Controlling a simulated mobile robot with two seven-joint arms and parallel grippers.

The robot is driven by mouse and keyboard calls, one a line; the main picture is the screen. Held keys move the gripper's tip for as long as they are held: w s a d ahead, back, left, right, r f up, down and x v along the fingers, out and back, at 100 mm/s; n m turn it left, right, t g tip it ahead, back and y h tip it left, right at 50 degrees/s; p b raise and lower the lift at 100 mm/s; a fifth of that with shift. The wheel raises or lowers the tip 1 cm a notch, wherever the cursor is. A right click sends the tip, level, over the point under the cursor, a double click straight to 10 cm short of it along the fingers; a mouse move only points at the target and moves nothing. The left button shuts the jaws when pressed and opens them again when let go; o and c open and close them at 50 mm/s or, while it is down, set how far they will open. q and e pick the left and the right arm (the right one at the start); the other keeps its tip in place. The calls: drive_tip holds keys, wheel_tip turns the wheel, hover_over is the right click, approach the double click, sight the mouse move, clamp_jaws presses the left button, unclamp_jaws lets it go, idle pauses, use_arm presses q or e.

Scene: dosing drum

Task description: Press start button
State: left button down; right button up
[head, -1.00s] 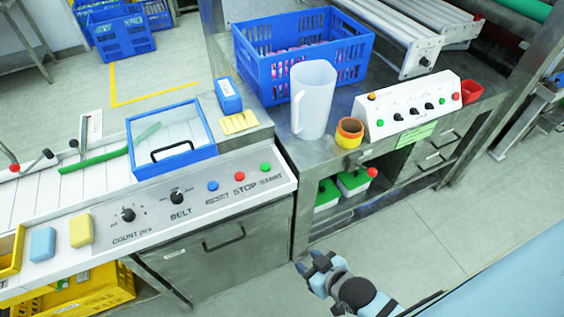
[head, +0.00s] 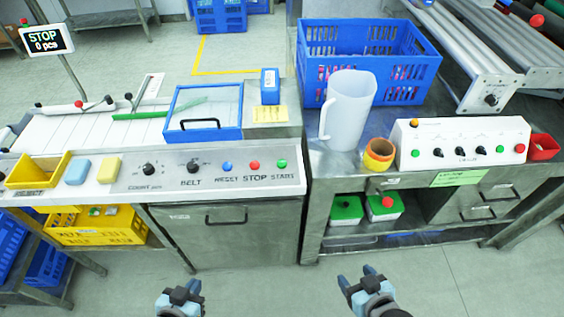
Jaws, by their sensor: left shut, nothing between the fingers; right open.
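The green start button (head: 281,163) is at the right end of the grey control panel (head: 215,178), above the label START. Left of it are the red stop button (head: 254,165) and the blue reset button (head: 227,168). A display (head: 46,40) on a post reads STOP, 0 pcs. My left gripper (head: 193,288) is shut and empty, low in front of the cabinet, below the panel and apart from it. My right gripper (head: 358,276) is open and empty over the floor, to the right of the cabinet.
A second panel (head: 465,140) on the right bench also has green and red buttons. A white jug (head: 348,108), a tape roll (head: 379,154) and a blue crate (head: 408,75) stand near it. Two sponges (head: 92,171) lie left of the knobs. The floor before the cabinet is clear.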

drive_tip(key=shift+a, duration=0.1)
drive_tip(key=shift+c, duration=0.4)
drive_tip(key=shift+a, duration=0.1)
drive_tip(key=c, duration=0.3)
clamp_jaws()
idle(1.0)
